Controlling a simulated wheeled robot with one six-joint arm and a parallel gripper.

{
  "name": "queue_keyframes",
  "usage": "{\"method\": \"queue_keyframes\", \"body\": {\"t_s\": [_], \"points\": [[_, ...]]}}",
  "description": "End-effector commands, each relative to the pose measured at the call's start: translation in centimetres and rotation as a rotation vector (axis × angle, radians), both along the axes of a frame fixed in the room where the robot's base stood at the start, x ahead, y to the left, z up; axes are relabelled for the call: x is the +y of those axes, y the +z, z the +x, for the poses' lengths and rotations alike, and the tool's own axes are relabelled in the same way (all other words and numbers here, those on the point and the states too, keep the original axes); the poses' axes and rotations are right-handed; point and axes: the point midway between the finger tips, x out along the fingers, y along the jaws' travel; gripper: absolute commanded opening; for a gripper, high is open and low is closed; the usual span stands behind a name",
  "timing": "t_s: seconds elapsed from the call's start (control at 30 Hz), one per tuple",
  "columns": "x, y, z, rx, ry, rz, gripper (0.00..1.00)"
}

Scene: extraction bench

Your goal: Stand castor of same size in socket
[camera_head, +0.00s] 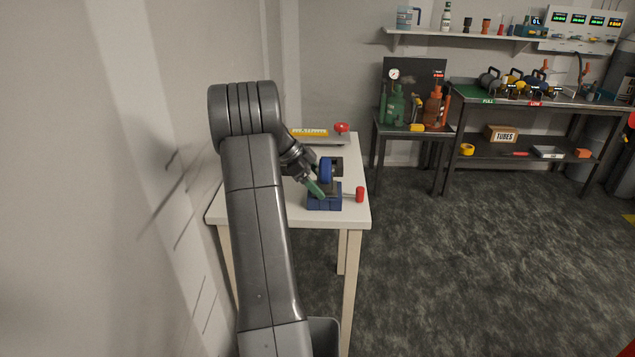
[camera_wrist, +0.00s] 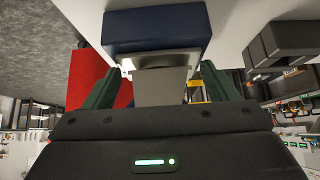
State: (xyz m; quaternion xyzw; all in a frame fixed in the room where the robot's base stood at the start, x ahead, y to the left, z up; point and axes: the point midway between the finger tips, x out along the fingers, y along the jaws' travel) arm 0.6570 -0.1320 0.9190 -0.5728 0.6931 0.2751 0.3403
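In the head view a blue block (camera_head: 325,202), apparently the socket, stands near the front right of the white table (camera_head: 280,210), with a thin rod on its right ending in a red cap (camera_head: 360,194). A blue wheel (camera_head: 326,170), apparently the castor's, is upright just above and behind the block. My gripper (camera_head: 318,188) comes from the upper left, its green fingers beside the block. In the wrist view the fingers (camera_wrist: 160,80) stand apart with a grey metal piece (camera_wrist: 160,90) between them and visible gaps beside it. A blue body (camera_wrist: 155,28) lies beyond. Whether the castor is seated is unclear.
A yellow item (camera_head: 309,132) and a red knob (camera_head: 342,127) are at the table's back. A side table with a green bottle-like device (camera_head: 393,107) and a dark workbench (camera_head: 535,103) stand at the far wall. The floor right of the white table is clear.

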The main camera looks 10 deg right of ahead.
Motion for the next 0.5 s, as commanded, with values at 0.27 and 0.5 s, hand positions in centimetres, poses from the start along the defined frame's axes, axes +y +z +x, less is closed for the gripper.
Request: {"method": "queue_keyframes", "body": {"t_s": [0.27, 0.5], "points": [[0.0, -0.1, -0.1, 0.003, -0.001, 0.001, 0.98], [0.8, 0.9, 0.1, 0.001, 0.000, 0.001, 0.98]]}}
